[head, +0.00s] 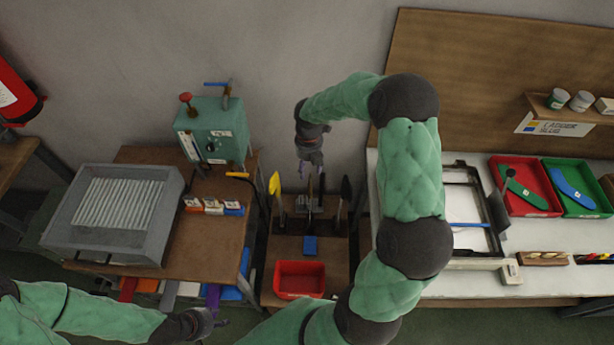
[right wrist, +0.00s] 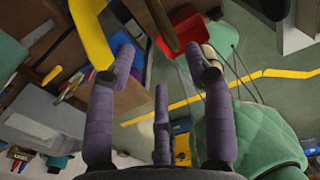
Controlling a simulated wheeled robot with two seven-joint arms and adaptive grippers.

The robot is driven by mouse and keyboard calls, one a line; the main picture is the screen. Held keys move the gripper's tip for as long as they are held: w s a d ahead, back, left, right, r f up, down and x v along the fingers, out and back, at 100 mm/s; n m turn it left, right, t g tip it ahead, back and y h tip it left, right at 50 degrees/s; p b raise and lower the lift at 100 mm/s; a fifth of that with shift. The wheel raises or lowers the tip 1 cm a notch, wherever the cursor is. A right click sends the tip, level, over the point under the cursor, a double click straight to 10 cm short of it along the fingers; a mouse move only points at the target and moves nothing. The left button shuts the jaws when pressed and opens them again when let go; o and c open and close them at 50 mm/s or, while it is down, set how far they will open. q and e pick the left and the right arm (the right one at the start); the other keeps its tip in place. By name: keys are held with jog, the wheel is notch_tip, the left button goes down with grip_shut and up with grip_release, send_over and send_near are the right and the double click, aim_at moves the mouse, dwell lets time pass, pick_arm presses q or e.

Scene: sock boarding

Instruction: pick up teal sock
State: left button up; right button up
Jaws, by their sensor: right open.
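I cannot clearly make out a teal sock. A dark green flat sock-like piece (head: 527,193) with a pale label lies in the red tray (head: 503,207) at the right, and a blue one (head: 573,187) lies in the green tray (head: 605,205). I cannot tell if either is the sock meant. My right gripper (head: 310,181) is open and empty above the upright forms in the middle, far left of the trays; its spread purple fingers show in the right wrist view (right wrist: 165,72). My left gripper (head: 214,315) is low at the left, its fingers small and partly hidden.
An upright yellow form (head: 274,184) and a dark one (head: 346,188) stand near my right gripper. A red bin (head: 300,279) is in front. A teal machine (head: 212,127) and a grey ribbed tray (head: 160,183) are at left. A dark frame (head: 467,164) lies on the white table.

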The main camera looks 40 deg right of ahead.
aim_at(309, 182)
notch_tip(309, 182, down, 10)
jog(key=shift+w+d+f+b, duration=0.1)
jog(key=shift+w+f+b, duration=0.05)
jog(key=shift+f+b, duration=0.15)
jog(key=shift+r, duration=0.1)
dwell(0.3)
jog(key=shift+c, duration=0.3)
jog(key=c, duration=0.9)
